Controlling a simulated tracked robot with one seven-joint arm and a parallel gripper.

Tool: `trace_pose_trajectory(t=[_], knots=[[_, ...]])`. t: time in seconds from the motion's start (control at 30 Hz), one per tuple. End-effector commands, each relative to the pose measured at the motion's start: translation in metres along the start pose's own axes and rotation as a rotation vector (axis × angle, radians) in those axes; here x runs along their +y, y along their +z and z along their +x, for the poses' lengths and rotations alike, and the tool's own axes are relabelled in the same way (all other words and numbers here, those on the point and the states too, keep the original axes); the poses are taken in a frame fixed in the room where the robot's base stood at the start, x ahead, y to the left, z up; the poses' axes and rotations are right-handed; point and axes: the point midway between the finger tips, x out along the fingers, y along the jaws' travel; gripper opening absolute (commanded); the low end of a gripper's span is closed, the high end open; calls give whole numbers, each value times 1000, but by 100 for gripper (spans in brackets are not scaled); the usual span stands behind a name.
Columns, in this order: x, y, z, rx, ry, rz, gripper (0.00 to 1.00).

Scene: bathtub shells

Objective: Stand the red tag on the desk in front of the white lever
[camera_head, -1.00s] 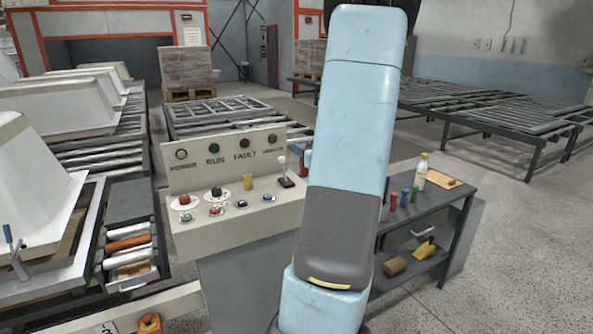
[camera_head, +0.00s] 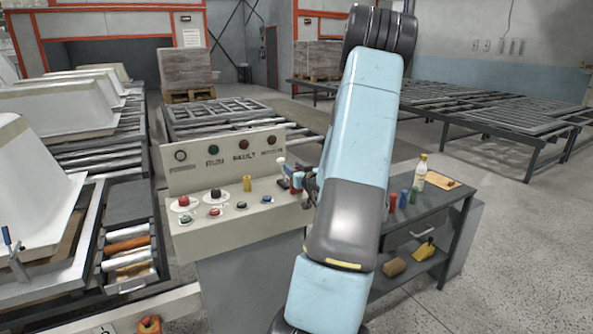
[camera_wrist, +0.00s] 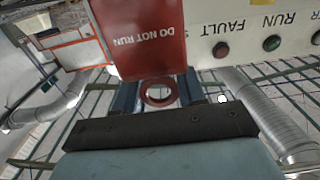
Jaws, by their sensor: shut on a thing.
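The red tag (camera_wrist: 140,45) fills the upper middle of the wrist view, with white "DO NOT RUN" lettering and a ring at its near end. My gripper (camera_wrist: 158,93) is shut on the tag at the ring, a blue finger on either side. In the head view my gripper (camera_head: 300,178) is over the right end of the control desk (camera_head: 235,225), close to the white lever (camera_head: 281,161). The lever is at the desk's right end, partly covered by the gripper. I cannot tell whether the tag touches the desk.
A yellow cylinder (camera_head: 247,183) and several push-buttons, one a red mushroom button (camera_head: 184,201), are on the desk left of the lever. An upright panel (camera_head: 225,160) backs it. To the right, a dark cart (camera_head: 425,208) carries a bottle (camera_head: 420,172) and small coloured cylinders.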

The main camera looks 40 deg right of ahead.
Motion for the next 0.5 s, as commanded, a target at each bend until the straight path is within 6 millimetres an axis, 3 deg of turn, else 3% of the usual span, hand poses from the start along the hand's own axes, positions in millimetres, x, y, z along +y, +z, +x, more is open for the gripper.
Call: trace_pose_trajectory(t=[0.37, 0.4, 0.5], knots=[[0, 6, 0, 0, 0, 0, 0], [0, 6, 0, 0, 0, 0, 41], [0, 6, 0, 0, 0, -1, 50]])
